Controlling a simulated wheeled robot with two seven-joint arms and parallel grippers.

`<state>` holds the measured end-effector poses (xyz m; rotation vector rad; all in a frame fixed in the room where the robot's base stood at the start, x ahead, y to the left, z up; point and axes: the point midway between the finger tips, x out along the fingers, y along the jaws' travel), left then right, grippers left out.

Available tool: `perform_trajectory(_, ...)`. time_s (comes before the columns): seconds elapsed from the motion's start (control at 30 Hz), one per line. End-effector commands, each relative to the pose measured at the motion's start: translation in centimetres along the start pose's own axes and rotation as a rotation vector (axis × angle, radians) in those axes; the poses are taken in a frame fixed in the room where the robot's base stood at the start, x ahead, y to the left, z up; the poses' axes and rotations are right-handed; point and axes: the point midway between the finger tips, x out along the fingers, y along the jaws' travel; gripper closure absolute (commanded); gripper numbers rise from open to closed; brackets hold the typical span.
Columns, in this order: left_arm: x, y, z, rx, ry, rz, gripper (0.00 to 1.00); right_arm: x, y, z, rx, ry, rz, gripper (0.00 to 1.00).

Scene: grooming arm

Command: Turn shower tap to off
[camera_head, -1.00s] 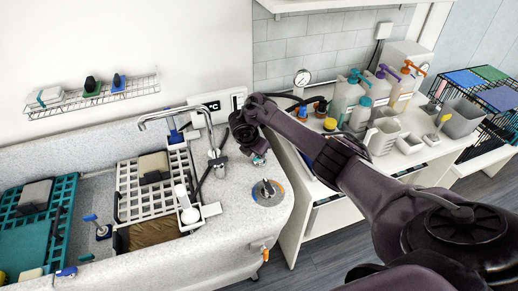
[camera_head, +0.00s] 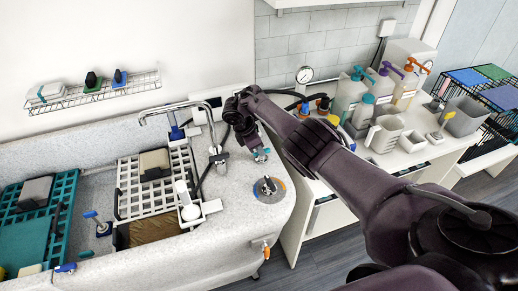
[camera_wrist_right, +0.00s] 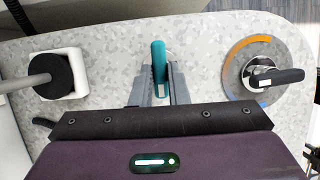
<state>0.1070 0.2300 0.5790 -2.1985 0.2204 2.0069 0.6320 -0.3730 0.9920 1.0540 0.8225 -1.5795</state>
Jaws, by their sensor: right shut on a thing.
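A small tap with a teal lever handle (camera_head: 261,155) stands on the speckled counter, behind the round dial. In the right wrist view the teal handle (camera_wrist_right: 158,62) stands upright between the two grey fingers of my right gripper (camera_wrist_right: 158,84), which is shut on it. The gripper's arm hides part of the tap in the head view. A metal lever tap on a dial ring with orange and blue marks (camera_head: 269,189) is just in front; its black-tipped lever (camera_wrist_right: 275,78) points right in the wrist view. My left gripper is not in view.
A curved metal faucet (camera_head: 180,106) and a shower head holder (camera_head: 192,211) are left of the gripper. The basin holds white and teal grates. The counter around the dial is clear.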

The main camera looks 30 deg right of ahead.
Motion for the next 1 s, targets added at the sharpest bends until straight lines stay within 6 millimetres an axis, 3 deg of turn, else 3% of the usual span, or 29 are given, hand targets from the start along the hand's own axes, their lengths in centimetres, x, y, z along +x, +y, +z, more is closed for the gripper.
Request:
perform_trajectory(0.37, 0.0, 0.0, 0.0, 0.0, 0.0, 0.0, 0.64, 0.0, 0.0, -0.1, 0.005, 0.002, -0.001, 1.0)
perform_trajectory(0.4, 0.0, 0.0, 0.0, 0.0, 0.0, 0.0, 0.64, 0.0, 0.0, -0.1, 0.005, 0.002, 0.0, 0.82)
perform_trajectory(0.53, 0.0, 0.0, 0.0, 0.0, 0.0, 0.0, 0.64, 0.0, 0.0, -0.1, 0.005, 0.002, 0.0, 0.65)
perform_trajectory(0.83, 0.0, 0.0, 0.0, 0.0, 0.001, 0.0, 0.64, -0.2, 0.0, 0.0, 0.004, 0.001, 0.0, 0.64)
perform_trajectory(1.0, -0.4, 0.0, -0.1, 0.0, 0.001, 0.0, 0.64, -2.2, 0.1, 0.0, 0.004, 0.003, 0.002, 0.64)
